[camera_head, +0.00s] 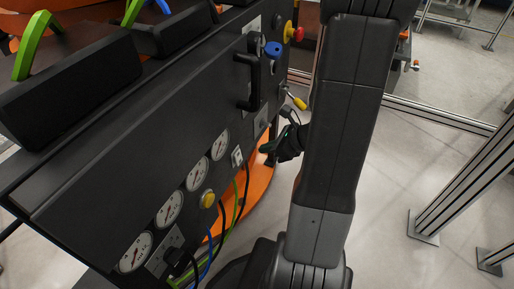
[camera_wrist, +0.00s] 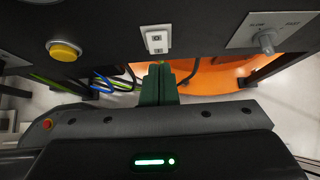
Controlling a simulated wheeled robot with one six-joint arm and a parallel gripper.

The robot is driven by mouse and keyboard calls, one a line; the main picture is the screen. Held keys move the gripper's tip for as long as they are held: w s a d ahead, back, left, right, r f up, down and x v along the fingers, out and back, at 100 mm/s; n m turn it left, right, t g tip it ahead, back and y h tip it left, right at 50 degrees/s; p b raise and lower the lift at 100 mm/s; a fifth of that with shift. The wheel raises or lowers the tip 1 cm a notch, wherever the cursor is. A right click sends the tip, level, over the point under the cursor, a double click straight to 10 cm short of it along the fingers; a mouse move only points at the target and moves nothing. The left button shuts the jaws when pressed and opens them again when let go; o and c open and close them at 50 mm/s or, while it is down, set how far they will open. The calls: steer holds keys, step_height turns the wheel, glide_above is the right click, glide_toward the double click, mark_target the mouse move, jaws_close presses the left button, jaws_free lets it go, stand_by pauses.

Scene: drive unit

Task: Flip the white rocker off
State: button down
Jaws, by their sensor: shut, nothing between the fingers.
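The white rocker (camera_head: 237,156) sits on the dark front panel, right of the round gauges. In the wrist view the white rocker (camera_wrist: 157,40) is at the top centre, and its plate shows two dark marks. I cannot tell which way it is tipped. My gripper (camera_head: 264,150) is in front of the panel, to the right of the rocker in the head view. In the wrist view the green fingers of my gripper (camera_wrist: 160,66) are together and empty, just below the rocker. They look apart from it.
A yellow button (camera_wrist: 64,50) is left of the rocker, and a grey knob (camera_wrist: 267,41) on a labelled plate is to its right. Coloured cables (camera_wrist: 100,83) hang below the panel. A black handle (camera_head: 250,82) and a yellow-tipped lever (camera_head: 298,102) stick out nearby.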

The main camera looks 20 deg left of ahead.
steer(key=v, duration=0.1)
steer(key=p+v, duration=0.1)
steer(key=v, duration=0.1)
steer(key=r+v, duration=0.1)
steer(key=v, duration=0.1)
steer(key=shift+a+f, duration=0.1)
steer(key=shift+a, duration=0.3)
steer(key=a+f+b, duration=0.5)
steer(key=f+b, duration=0.3)
steer(key=f, duration=0.4)
steer(key=p+v, duration=0.3)
steer(key=v, duration=0.3)
steer(key=shift+w+r+y, duration=0.15)
steer(key=shift+r+y, duration=0.1)
steer(key=shift+y, duration=0.15)
